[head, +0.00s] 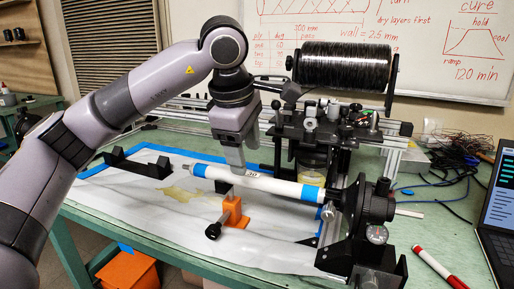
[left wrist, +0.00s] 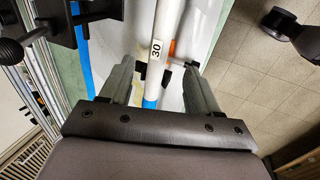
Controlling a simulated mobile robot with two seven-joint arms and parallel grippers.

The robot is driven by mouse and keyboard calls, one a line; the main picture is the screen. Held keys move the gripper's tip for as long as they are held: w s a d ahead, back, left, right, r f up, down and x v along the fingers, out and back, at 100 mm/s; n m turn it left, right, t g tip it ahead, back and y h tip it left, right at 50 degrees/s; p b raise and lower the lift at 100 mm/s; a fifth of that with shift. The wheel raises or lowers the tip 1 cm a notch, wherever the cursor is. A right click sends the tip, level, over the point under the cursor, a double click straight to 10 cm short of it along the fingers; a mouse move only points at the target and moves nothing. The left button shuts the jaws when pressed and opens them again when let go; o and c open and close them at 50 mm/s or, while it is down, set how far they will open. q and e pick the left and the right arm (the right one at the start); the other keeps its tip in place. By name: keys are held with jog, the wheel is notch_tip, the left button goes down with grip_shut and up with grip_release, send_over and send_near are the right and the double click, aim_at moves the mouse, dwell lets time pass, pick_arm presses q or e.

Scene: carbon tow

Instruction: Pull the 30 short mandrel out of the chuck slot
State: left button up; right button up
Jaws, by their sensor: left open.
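The short mandrel (head: 270,184), a white tube with blue bands and a "30" label, lies nearly level above the table. Its right end sits in the black chuck (head: 376,207); its left end is free. My left gripper (head: 239,168) reaches down over the mandrel near the label, left of its middle. In the left wrist view, my open left gripper (left wrist: 160,70) has one finger on each side of the mandrel (left wrist: 166,30), with visible gaps. The chuck's grip on the tube is hidden in the wrist view. My right gripper is not in view.
An orange stand (head: 232,211) is below the mandrel near my gripper. A black tow spool (head: 345,65) and winding rig stand behind. A black cradle (head: 138,162) lies at left on the white sheet. A red marker (head: 433,264) and laptop (head: 492,215) are at right.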

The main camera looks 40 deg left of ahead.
aim_at(250, 176)
pick_arm(q)
jog(key=shift+b+x, duration=0.3)
jog(key=shift+x, duration=3.2)
grip_shut()
jog(key=c, duration=1.1)
grip_release()
jog(key=shift+r, duration=0.2)
jog(key=shift+r+p, duration=1.3)
jog(key=shift+r, duration=0.25)
jog(key=shift+r+p, duration=1.15)
jog(key=shift+r, duration=0.35)
